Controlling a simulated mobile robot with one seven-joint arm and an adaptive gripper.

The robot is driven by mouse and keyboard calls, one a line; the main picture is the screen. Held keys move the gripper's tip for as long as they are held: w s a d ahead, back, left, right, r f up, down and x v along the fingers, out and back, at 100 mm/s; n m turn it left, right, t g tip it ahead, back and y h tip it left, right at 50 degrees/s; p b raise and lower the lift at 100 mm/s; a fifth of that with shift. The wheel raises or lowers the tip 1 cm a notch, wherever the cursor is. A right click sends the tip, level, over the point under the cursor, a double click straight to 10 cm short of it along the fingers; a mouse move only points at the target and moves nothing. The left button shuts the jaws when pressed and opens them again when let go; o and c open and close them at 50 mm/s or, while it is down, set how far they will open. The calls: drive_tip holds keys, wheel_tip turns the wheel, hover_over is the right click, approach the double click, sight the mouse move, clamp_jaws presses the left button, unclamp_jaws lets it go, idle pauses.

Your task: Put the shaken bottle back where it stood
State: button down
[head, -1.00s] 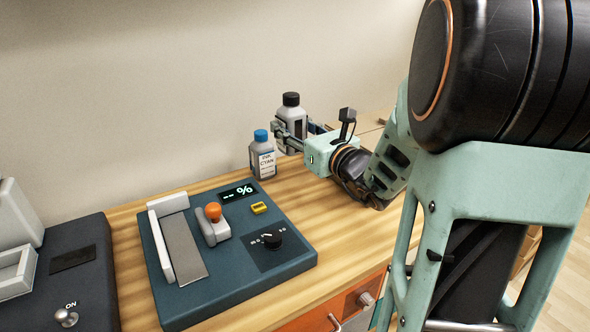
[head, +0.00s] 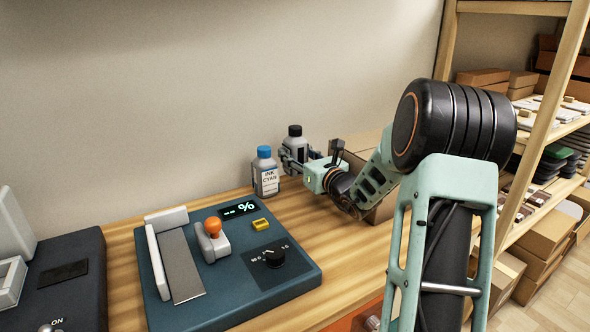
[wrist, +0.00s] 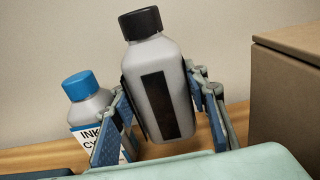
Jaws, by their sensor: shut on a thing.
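The black-capped grey bottle (head: 295,147) is between the fingers of my gripper (head: 300,160) at the back of the wooden bench. In the wrist view the bottle (wrist: 160,75) leans slightly, with a black strip on its near side. My gripper (wrist: 168,115) is shut on its body from both sides. The blue-capped cyan ink bottle (head: 265,174) stands upright just left of the held bottle, and also shows in the wrist view (wrist: 88,105).
A brown cardboard box (wrist: 285,90) stands close to the right of the held bottle. Shelves with boxes (head: 545,110) stand at the right. Bare bench (head: 330,235) shows between panel and arm.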

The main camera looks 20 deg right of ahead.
drive_tip(key=shift+w+f, duration=0.3)
drive_tip(key=shift+f, duration=0.05)
drive_tip(key=shift+w+d+f+b, duration=0.15)
drive_tip(key=shift+f+b, duration=0.45)
drive_tip(key=shift+f, duration=1)
drive_tip(key=shift+f, duration=0.2)
drive_tip(key=c, duration=1.4)
unclamp_jaws()
drive_tip(key=shift+r, duration=0.25)
drive_tip(key=s, duration=0.4)
drive_tip(key=s+d+p, duration=0.1)
drive_tip(key=s, duration=0.3)
drive_tip(key=s+d+p, duration=0.1)
drive_tip(key=s, duration=0.3)
drive_tip(key=shift+d+f, duration=0.1)
drive_tip(key=shift+f, duration=0.05)
